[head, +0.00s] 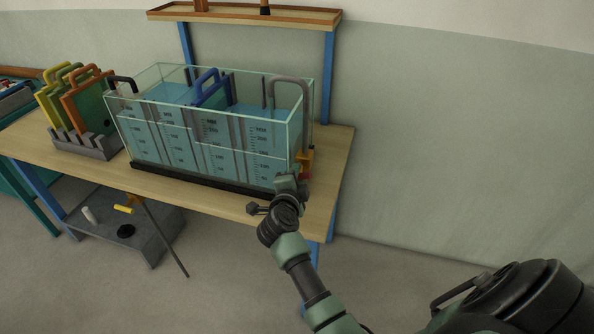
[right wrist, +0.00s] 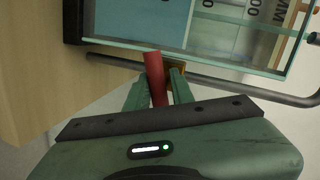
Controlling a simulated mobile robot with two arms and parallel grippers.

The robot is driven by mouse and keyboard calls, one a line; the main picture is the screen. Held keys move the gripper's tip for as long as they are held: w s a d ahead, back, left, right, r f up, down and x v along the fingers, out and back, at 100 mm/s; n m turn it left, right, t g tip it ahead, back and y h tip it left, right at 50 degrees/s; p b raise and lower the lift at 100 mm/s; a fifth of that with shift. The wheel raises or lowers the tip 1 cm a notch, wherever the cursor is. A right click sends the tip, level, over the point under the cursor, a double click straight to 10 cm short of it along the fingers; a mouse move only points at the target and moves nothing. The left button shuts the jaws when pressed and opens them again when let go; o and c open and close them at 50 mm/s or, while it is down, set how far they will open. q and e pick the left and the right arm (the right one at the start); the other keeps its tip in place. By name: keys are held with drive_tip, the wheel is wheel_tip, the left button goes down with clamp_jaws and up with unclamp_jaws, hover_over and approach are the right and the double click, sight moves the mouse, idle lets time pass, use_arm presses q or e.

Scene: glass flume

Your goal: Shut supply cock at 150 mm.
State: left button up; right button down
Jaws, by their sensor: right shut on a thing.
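The glass flume (head: 152,128) stands on the wooden bench, with bluish water behind several upright printed scales (head: 258,150). The level against the 150 mark is too small to read. At its right end is a brass-yellow cock (head: 306,158) with a red handle, which shows in the right wrist view (right wrist: 154,68). My right gripper (right wrist: 158,88) is shut on the red handle, one green finger on each side. In the head view my right gripper (head: 290,184) is at the flume's lower right corner and partly hides the handle. My left gripper is out of view.
A grey bent pipe (head: 307,92) hooks over the flume's right end. A blue-handled gate (head: 208,90) stands in the flume. A rack (head: 88,146) with coloured gates stands left. A grey low platform (head: 150,243) is under the bench (head: 337,160). Floor to the right is clear.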

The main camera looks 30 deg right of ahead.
drive_tip(key=shift+s+f+m+t+y+p, duration=0.1)
drive_tip(key=shift+f+m+t+y+p, duration=0.15)
drive_tip(key=shift+m, duration=0.5)
drive_tip(key=shift+m+t+y+p, duration=0.2)
drive_tip(key=shift+m+t, duration=0.15)
drive_tip(key=shift+m, duration=0.4)
drive_tip(key=c, duration=1.3)
unclamp_jaws()
drive_tip(key=shift+o, duration=0.2)
drive_tip(key=shift+r, duration=0.1)
drive_tip(key=shift+a+r, duration=0.1)
